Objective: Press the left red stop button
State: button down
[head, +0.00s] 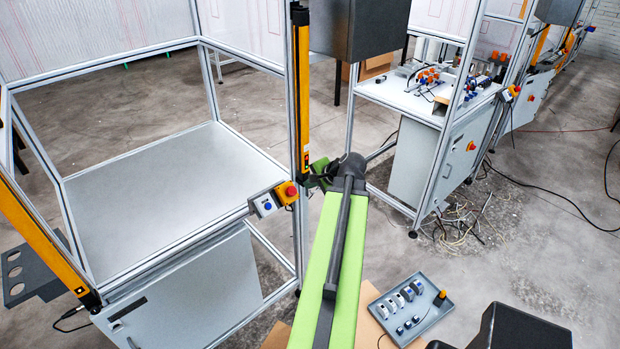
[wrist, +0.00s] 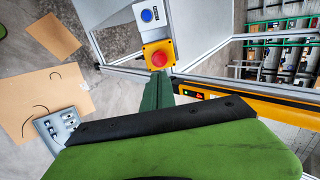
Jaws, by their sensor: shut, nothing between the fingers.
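The left red stop button (head: 291,190) sits on a small yellow box at the front right corner of the near workstation. It also shows in the wrist view (wrist: 159,59), just beyond the fingertips. A grey box with a blue button (head: 267,206) is mounted beside it, to the left in the head view. My green gripper (head: 316,176) is just right of the red button in the head view, beside the upright post. In the wrist view my gripper (wrist: 158,85) is shut and empty, pointing toward the yellow box. Contact with the button cannot be told.
A yellow light curtain bar (head: 301,90) runs up the post beside my gripper. Another workstation stands at the right with its own red button (head: 471,146). A grey tray (head: 440,312) with small parts lies below right. Cables (head: 465,215) lie on the floor.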

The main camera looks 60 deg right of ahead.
aim_at(293, 191)
jog(key=b+x, duration=0.6)
jog(key=x, duration=0.3)
jog(key=shift+s+f+b, duration=0.15)
jog(key=shift+b, duration=0.15)
jog(key=shift+w, duration=0.2)
dwell(1.3)
